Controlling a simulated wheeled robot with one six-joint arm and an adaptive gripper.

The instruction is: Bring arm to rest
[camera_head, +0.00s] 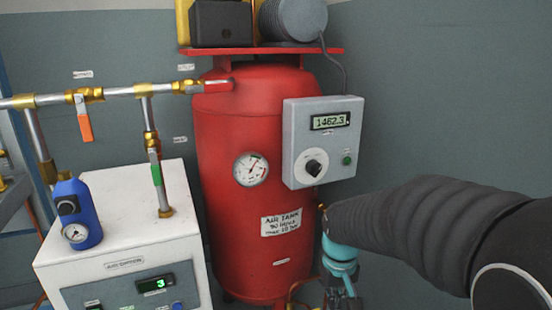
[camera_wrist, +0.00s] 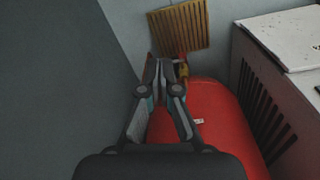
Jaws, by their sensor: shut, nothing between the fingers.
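My gripper (camera_wrist: 159,72) shows in the middle of the wrist view, its two fingers together and nothing between them. Beyond and below the fingers is the rounded red air tank (camera_wrist: 205,125). In the camera_head view my dark sleeved arm comes in from the right and ends in a light-blue part at the lower right side of the air tank (camera_head: 240,190). The fingers are hard to make out there. I cannot tell from the views whether the gripper touches the tank.
A grey control box (camera_head: 300,150) reading 1462.3 is on the tank's right, above my arm. A white air dryer (camera_head: 130,225), a blue regulator (camera_head: 80,213) and pipes with an orange-handled valve (camera_head: 84,120) are at left. A yellow slatted piece (camera_wrist: 180,27) lies beyond the fingers.

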